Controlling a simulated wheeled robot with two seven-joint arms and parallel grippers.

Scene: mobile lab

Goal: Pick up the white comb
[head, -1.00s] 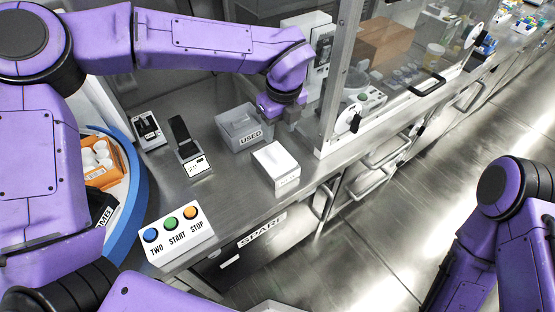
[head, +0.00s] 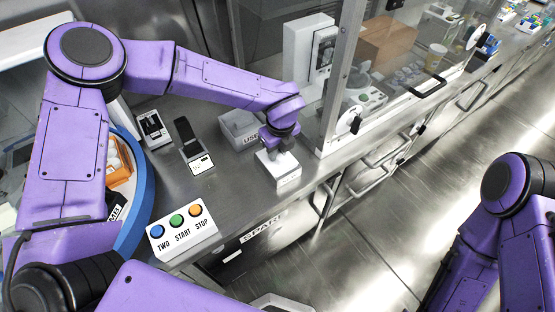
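I cannot make out a white comb in this view. My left gripper (head: 280,152) points down at the top of a small white box (head: 288,180) on the steel counter and hides most of the box's top. I cannot tell whether the gripper touches the box or what is inside it. The fingers are too small and dark to tell open from shut. My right arm shows at the right edge, but its gripper is out of view.
A grey bin (head: 233,122) labelled USED stands behind the white box. A button box (head: 185,232), a dark-topped device (head: 192,150) and another small device (head: 153,130) stand to the left. A glass-fronted cabinet (head: 345,75) rises close on the right. The counter's front edge is near.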

